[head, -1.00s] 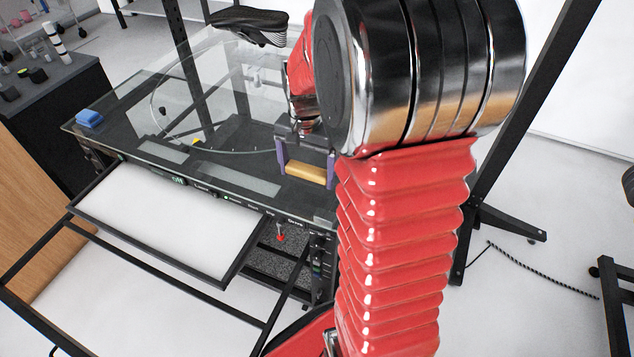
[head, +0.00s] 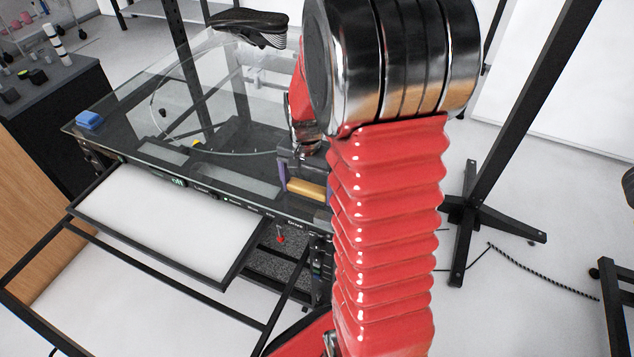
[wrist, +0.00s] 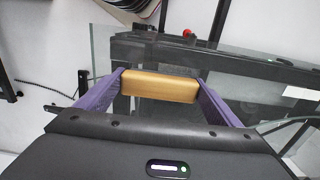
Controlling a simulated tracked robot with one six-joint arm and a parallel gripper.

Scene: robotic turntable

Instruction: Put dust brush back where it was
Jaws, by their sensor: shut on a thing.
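My gripper (head: 305,185) has purple fingers. It is shut on a light wooden block, which I take to be the dust brush (head: 307,191). The block sits crosswise between the fingers near the front right of the dark, glass-topped turntable bench (head: 140,135). In the wrist view, the dust brush (wrist: 160,86) spans the two purple fingers of my gripper (wrist: 160,90). No bristles show. I cannot tell whether the block touches the bench. My red arm hides part of the bench's right side.
A clear round glass plate (head: 205,100) stands over the bench. A small blue block (head: 89,119) lies at its left end. A white-topped drawer (head: 165,220) is pulled out in front. A red knob (head: 281,239) is below the front edge. A dark upright post (head: 525,120) stands at right.

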